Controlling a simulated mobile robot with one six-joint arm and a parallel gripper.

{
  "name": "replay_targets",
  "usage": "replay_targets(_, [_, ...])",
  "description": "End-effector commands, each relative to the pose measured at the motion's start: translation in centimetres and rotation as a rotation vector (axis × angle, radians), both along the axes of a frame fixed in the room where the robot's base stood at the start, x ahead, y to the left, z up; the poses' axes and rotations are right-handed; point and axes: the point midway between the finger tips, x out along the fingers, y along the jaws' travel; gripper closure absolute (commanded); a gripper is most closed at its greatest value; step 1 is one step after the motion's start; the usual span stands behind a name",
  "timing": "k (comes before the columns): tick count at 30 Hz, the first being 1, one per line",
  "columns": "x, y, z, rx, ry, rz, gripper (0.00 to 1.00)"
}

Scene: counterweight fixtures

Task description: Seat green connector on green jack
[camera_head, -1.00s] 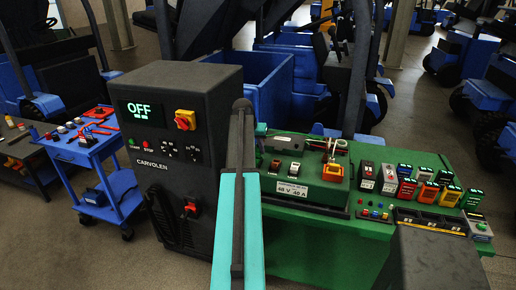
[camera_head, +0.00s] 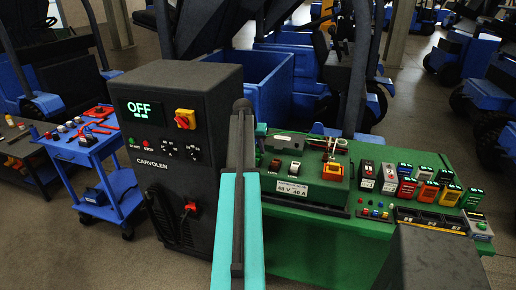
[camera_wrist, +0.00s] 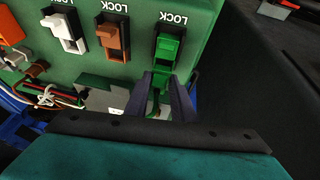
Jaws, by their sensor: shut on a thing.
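In the wrist view, the green connector (camera_wrist: 167,49) is between the tips of my gripper (camera_wrist: 164,84), which is shut on its near end. The connector lies in line with the dark housing of the green jack (camera_wrist: 178,27) under a LOCK label and overlaps it. I cannot tell how deep it sits. A green cable hangs between the fingers. In the head view, my arm link hides my gripper, the green connector and its jack; only a bit of teal wrist shows beside the link.
A brown connector (camera_wrist: 114,38) and a white connector (camera_wrist: 66,28) sit in neighbouring housings on the green panel (camera_wrist: 140,12). Loose wires (camera_wrist: 40,95) lie near the panel's edge. A dark cabinet reading OFF (camera_head: 180,150) stands beside the green bench (camera_head: 315,240).

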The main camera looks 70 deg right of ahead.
Motion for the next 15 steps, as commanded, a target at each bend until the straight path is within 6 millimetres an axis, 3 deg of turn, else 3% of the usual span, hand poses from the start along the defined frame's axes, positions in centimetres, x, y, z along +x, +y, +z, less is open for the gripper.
replay_targets(15, [-0.03, -0.01, -1.21, 0.000, 0.000, -0.001, 0.87])
